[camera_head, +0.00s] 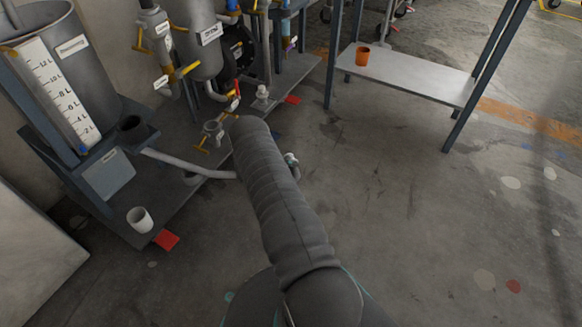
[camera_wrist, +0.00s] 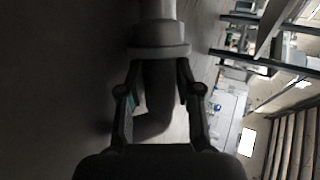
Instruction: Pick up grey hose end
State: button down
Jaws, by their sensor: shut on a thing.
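The grey hose (camera_head: 195,169) runs from the left rack to the right and passes behind my dark arm in the head view. In the wrist view the grey hose end (camera_wrist: 160,42) shows as a pale tube with a wide collar and a darker bent part below it. My gripper (camera_wrist: 158,72) has one finger on each side of the part just below the collar and is shut on it. In the head view my arm hides most of the gripper and the hose end.
A rack with a tall grey tank (camera_head: 75,70), pipes and yellow-handled valves stands at the left. A white cup (camera_head: 140,219) stands on its base. An orange cup (camera_head: 362,55) stands on a low metal shelf (camera_head: 415,78). The floor to the right is open.

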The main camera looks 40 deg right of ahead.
jog(key=shift+r, duration=0.1)
notch_tip(320, 180, up, 4)
jog(key=shift+w+r+p, duration=0.1)
jog(key=shift+r+p, duration=0.05)
jog(key=shift+p, duration=0.2)
jog(key=s+d+r+p, duration=0.1)
jog(key=s+d+r, duration=0.15)
jog(key=d, duration=0.35)
jog(key=s+d+r, duration=0.2)
jog(key=d+r, duration=0.2)
jog(key=d, duration=0.1)
notch_tip(320, 180, up, 7)
jog(key=p, duration=0.3)
jog(key=shift+s+f, duration=0.15)
dwell(0.4)
